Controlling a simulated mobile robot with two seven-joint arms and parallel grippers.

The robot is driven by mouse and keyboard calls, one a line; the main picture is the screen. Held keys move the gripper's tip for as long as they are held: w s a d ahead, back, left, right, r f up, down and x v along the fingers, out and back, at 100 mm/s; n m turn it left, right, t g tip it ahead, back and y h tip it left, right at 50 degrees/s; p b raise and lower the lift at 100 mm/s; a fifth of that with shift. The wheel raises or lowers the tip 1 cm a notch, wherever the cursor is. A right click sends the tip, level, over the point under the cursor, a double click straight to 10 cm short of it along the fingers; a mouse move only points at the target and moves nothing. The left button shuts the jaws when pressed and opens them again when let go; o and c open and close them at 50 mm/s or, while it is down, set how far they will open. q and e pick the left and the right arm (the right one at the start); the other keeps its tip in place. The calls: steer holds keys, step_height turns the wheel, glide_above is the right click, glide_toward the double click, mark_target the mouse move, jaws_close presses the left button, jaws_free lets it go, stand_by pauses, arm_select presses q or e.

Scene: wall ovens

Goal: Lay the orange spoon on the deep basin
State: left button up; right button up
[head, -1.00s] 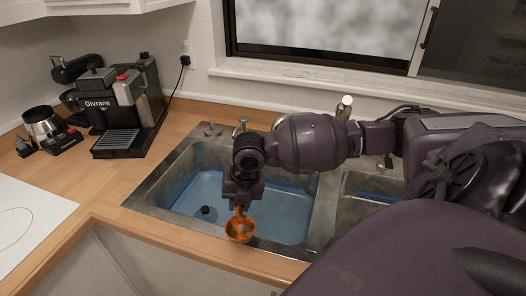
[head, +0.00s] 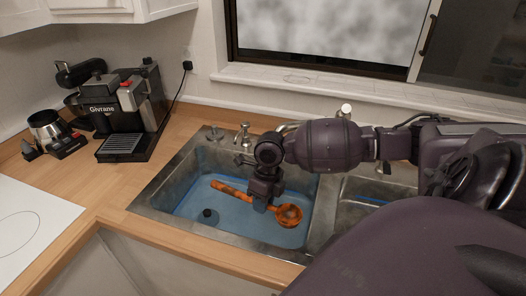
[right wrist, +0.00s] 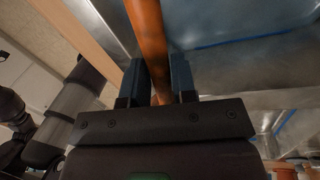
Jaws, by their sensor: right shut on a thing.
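The orange spoon (head: 288,214) is in my right gripper (head: 262,206), within the outline of the large left basin (head: 232,222) in the head view. Its bowl is to the right of the gripper and its handle points left and back. In the right wrist view the spoon's handle (right wrist: 149,40) runs between the two fingers of the right gripper (right wrist: 160,80), which is shut on it. I cannot tell whether the spoon touches the blue-tinted basin floor. My left gripper is not in view.
A smaller basin (head: 352,212) lies to the right, partly hidden by my arm. A coffee machine (head: 125,105) and metal jug (head: 45,126) stand on the wooden counter at left. Taps line the back rim.

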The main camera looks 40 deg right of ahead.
step_height(320, 180, down, 14)
steer(key=b, duration=1)
steer(key=shift+f+b, duration=0.1)
steer(key=shift+b, duration=0.2)
steer(key=shift+f+b, duration=0.45)
steer(key=shift+f, duration=0.3)
steer(key=shift+f+b, duration=0.3)
steer(key=shift+f, duration=0.25)
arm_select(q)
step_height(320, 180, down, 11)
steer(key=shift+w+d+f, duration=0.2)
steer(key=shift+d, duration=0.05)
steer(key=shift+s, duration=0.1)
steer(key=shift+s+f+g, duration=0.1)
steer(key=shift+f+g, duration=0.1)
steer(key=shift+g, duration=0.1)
arm_select(e)
steer(key=o, duration=1)
